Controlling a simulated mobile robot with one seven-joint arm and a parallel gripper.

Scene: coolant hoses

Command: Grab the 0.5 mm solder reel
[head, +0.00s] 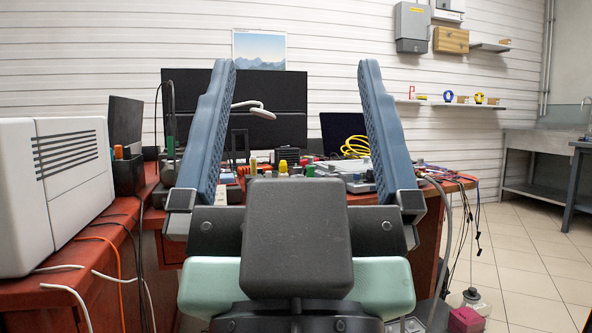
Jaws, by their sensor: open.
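I cannot make out for certain which thing is the 0.5 mm solder reel, as no label is legible. A blue ring-shaped item (448,96) and a yellow ring-shaped item (479,98) stand on a wall shelf at the upper right, well beyond my gripper. They look like small reels, but are too small to tell. My gripper hides part of the cluttered desk.
A red-brown desk (60,292) runs along the left and behind my gripper, with a white boxy machine (60,190), a dark monitor (280,95) and a yellow coiled cable (355,146). The wall shelf (455,104) is at right. Cables hang at the desk's right end; tiled floor (530,250) is largely clear.

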